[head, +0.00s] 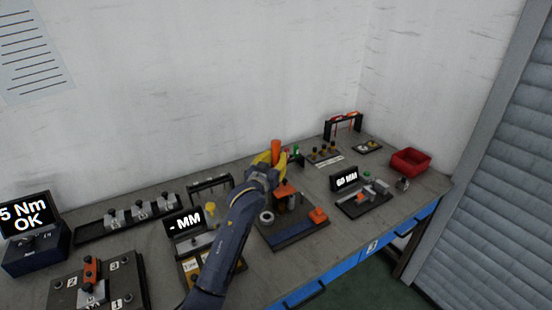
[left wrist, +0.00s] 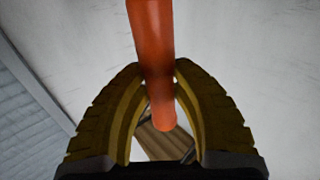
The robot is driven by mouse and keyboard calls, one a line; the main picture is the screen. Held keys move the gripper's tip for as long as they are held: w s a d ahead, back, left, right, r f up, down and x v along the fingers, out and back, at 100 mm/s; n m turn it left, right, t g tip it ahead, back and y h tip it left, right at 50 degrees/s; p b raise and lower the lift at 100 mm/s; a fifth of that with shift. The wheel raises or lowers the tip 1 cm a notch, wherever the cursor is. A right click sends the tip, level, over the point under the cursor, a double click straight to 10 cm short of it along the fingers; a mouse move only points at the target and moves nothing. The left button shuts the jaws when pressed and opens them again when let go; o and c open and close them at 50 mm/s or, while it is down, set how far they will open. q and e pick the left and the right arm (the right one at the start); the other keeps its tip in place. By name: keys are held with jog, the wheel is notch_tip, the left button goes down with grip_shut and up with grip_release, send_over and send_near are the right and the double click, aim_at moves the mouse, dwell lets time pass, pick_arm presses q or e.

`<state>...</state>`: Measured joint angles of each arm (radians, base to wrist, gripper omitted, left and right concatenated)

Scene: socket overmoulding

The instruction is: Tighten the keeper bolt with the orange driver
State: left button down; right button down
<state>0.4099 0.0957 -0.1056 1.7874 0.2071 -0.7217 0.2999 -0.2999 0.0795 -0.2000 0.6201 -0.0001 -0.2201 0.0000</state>
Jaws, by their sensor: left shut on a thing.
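My left gripper (head: 268,168) has yellow fingers and is shut on the orange driver (head: 276,150). The driver stands roughly upright in the fingers, its orange handle sticking up above them. In the left wrist view the orange driver (left wrist: 152,50) runs down between the two curved fingers (left wrist: 160,95). The driver's lower end is hidden in the head view. A dark fixture (head: 290,232) with orange parts lies just below and right of the gripper. I cannot pick out the keeper bolt. My right gripper does not show.
A black rack (head: 343,124) and a red bin (head: 410,161) stand at the far right. A display reading "60 MM" (head: 346,179) sits right of the fixture. At left are a numbered plate (head: 120,291), a tray of metal parts (head: 93,232) and a display reading "5 Nm OK" (head: 27,217).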

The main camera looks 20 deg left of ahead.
aim_at(274, 151)
pick_arm(q)
jog(key=shift+f, duration=0.85)
dwell(1.7)
jog(key=shift+r, duration=0.15)
jog(key=shift+r, duration=2.5)
jog(key=shift+r, duration=0.1)
